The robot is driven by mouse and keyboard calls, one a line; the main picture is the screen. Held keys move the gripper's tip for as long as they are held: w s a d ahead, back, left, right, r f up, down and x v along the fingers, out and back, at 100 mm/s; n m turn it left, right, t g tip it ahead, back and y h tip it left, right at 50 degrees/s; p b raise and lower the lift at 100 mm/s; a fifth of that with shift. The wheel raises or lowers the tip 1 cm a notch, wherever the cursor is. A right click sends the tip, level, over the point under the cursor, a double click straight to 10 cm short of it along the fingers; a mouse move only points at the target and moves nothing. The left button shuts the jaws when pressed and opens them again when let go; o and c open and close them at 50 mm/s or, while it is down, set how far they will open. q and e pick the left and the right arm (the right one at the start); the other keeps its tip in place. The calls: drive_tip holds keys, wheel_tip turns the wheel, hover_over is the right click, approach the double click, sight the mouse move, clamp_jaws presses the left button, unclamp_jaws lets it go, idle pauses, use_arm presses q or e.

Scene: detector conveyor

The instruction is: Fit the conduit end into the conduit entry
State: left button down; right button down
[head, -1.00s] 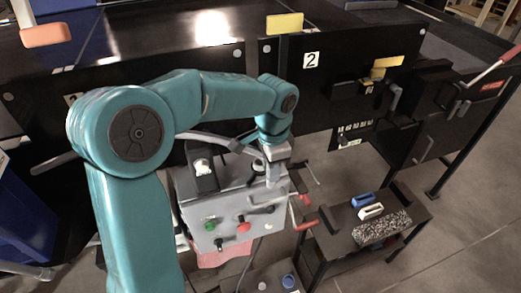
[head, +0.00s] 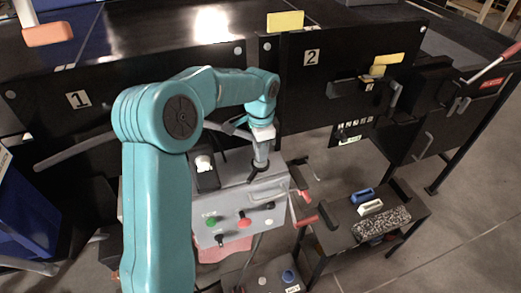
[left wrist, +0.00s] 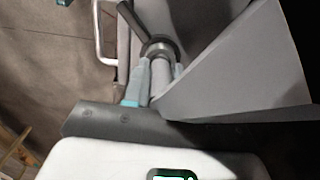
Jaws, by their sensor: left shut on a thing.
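My left gripper (head: 261,157) is above the back of a grey control box (head: 245,197). In the left wrist view its teal-padded fingers (left wrist: 158,85) are shut on a pale grey cylinder, apparently the conduit end (left wrist: 160,78). A dark collar (left wrist: 159,46) rings the cylinder's far end, with a dark rod or lever beyond. A grey conduit (head: 75,150) runs from the left, passes behind my arm and reaches the gripper area. I cannot make out the conduit entry clearly; the gripper covers part of the box top. My right gripper is not in view.
The box front carries a green button (head: 211,221), a red button (head: 243,219) and dark knobs. A black housing (head: 205,172) stands on its left top. Black conveyor panels rise behind. A side table (head: 340,238) at the right holds blue and white pieces and a speckled block.

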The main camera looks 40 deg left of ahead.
use_arm(q)
drive_tip(key=shift+s+f, duration=0.1)
drive_tip(key=shift+f, duration=0.05)
drive_tip(key=c, duration=0.9)
unclamp_jaws()
drive_tip(key=shift+f, duration=0.1)
drive_tip(key=shift+r, duration=0.45)
wheel_tip(320, 180, up, 12)
drive_tip(key=shift+f, duration=0.2)
